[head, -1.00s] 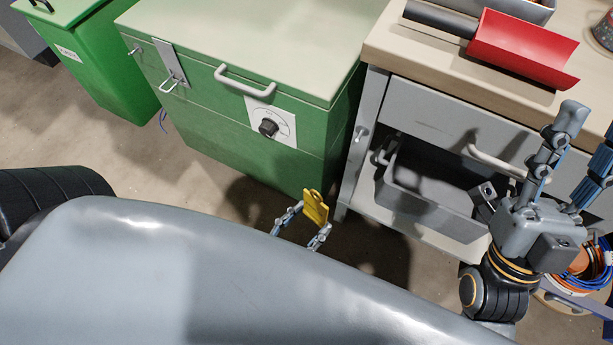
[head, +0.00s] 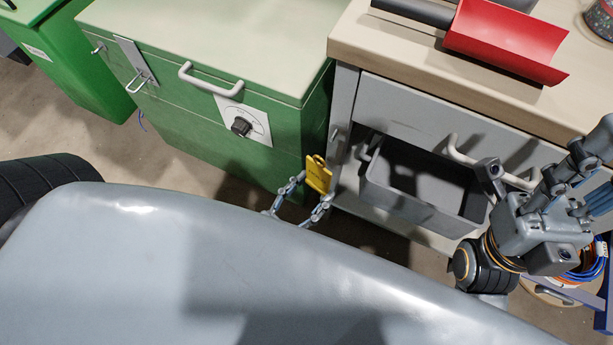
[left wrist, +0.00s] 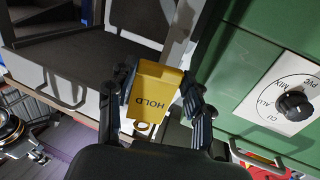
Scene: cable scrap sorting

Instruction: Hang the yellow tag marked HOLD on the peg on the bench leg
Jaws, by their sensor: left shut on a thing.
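The yellow tag (head: 318,174) is held upright between the fingers of my left gripper (head: 306,193). In the left wrist view the tag (left wrist: 153,98) shows the word HOLD, with my left gripper (left wrist: 160,92) shut on it. The peg (head: 336,134) is a small light knob on the grey bench leg (head: 344,110). In the head view the tag is just below and left of the peg, and it looks apart from it. I cannot make out the peg in the left wrist view. My right gripper (head: 590,170) is open and empty at the right.
A green cabinet (head: 225,150) with a dial (head: 241,127) stands close left of the leg. A grey bin (head: 415,205) sits under the bench drawer. A red scoop (head: 505,40) lies on the bench top (head: 400,45). A green bin (head: 75,75) stands at far left.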

